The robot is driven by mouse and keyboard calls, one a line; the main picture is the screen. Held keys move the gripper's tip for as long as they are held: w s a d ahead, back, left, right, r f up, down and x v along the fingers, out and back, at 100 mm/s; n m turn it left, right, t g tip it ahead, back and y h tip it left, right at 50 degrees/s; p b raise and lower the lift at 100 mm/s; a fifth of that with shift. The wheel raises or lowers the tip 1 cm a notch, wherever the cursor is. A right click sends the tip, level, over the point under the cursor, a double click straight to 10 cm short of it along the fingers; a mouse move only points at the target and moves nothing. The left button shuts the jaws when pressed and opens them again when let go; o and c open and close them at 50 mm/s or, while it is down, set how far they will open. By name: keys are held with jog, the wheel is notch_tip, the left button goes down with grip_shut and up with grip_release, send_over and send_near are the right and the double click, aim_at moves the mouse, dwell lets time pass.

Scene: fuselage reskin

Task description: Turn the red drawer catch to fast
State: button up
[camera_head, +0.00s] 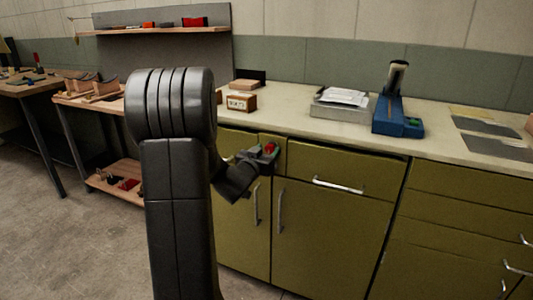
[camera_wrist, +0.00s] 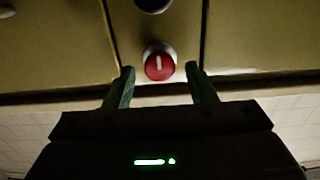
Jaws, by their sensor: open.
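The red drawer catch (camera_wrist: 159,64) is a round red knob with a white line on its face, set on a narrow panel between cabinet fronts. In the wrist view the white line stands upright in the picture. The catch also shows in the head view (camera_head: 269,148), partly behind my gripper. My gripper (camera_wrist: 160,82) is open, with one green finger on each side below the knob in the wrist view. The fingertips look close to the knob, with nothing held between them; I cannot tell whether they touch it. The fingers are small in the head view.
Olive cabinets with a drawer (camera_head: 338,180) and metal handles stand under a pale worktop (camera_head: 290,105). On the worktop are a small labelled wooden box (camera_head: 241,102), a paper tray (camera_head: 340,110) and a blue tool (camera_head: 398,115). A workbench (camera_head: 35,86) stands at the left.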

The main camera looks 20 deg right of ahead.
jog(key=shift+w+d, duration=0.1)
jog(key=shift+d, duration=0.05)
jog(key=shift+c, duration=0.2)
jog(key=c, duration=0.9)
